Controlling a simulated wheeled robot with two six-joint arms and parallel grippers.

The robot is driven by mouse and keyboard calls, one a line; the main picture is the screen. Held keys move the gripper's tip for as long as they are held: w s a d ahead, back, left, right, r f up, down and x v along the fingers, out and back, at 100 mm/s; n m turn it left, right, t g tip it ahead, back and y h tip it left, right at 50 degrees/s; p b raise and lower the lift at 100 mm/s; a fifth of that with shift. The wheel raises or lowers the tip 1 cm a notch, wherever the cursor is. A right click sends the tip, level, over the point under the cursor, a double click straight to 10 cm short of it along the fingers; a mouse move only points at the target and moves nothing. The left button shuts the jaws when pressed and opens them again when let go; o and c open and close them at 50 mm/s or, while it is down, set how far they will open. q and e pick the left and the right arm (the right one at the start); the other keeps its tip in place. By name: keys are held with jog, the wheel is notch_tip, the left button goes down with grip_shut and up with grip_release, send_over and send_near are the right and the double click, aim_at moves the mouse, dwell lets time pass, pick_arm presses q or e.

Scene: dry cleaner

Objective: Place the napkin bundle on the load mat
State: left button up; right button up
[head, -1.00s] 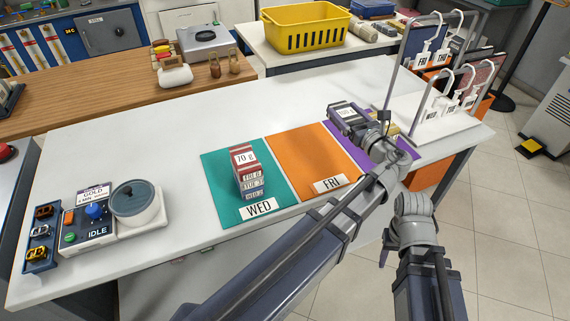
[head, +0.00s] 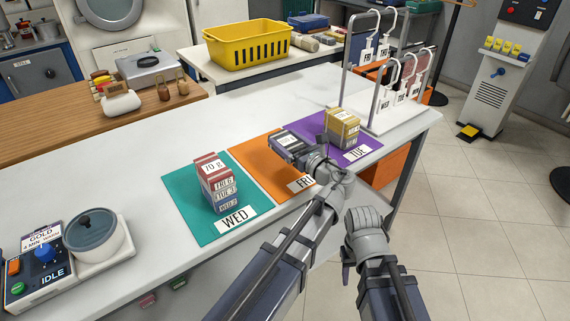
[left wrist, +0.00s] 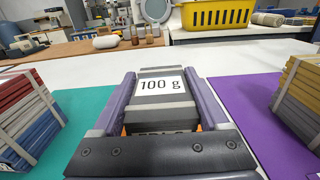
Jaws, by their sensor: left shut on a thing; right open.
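My left gripper (head: 308,158) is shut on a grey napkin bundle (head: 288,145) over the orange FRI mat (head: 256,165). In the left wrist view the bundle's "100 g" label (left wrist: 161,85) faces up between the two jaws. I cannot tell whether its underside touches the mat. A stacked red, white and blue bundle (head: 217,184) sits on the teal WED mat (head: 185,208). A yellow and grey bundle (head: 342,124) sits on the purple TUE mat (head: 312,124). My right gripper (head: 347,272) hangs in front of the table, apart from everything; its fingers are mostly hidden.
A white rack with hooked day tags (head: 400,95) stands at the table's right end. A control box (head: 42,262) with a lidded pot (head: 92,232) is at the left. A yellow basket (head: 248,45) is on the back table. The white tabletop behind the mats is clear.

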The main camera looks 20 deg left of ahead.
pick_arm(q)
jog(key=shift+f+b, duration=2.15)
jog(key=shift+f, duration=0.5)
